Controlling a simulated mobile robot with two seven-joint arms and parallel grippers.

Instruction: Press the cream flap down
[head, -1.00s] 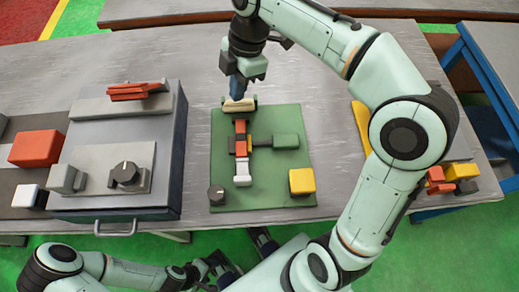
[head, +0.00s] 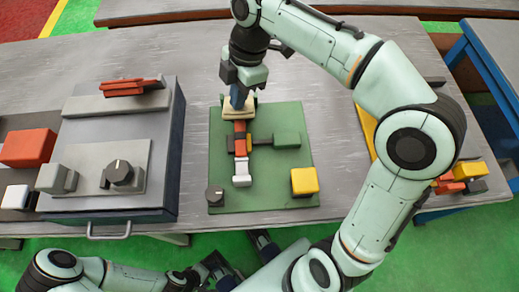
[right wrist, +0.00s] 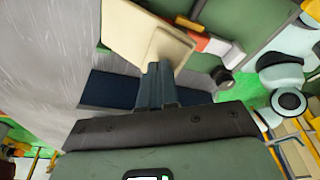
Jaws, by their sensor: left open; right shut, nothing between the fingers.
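The cream flap (head: 231,113) is at the back edge of the green board (head: 225,180), above the orange piece (head: 240,128). My right gripper (head: 238,103) is shut and empty, pointing down, with its fingertips at the flap and covering part of it. In the right wrist view the flap (right wrist: 140,35) is a broad cream plate just beyond the shut fingers (right wrist: 158,75); the tips look against its edge, but I cannot tell if they press on it. My left gripper (head: 217,270) is open and empty, low in the head view, off the table's front edge.
The board also carries a white block (head: 241,180), a green block (head: 287,139), a yellow block (head: 304,181) and a dark knob (head: 215,194). A grey machine (head: 80,130) stands to the left. My right arm spans the right side.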

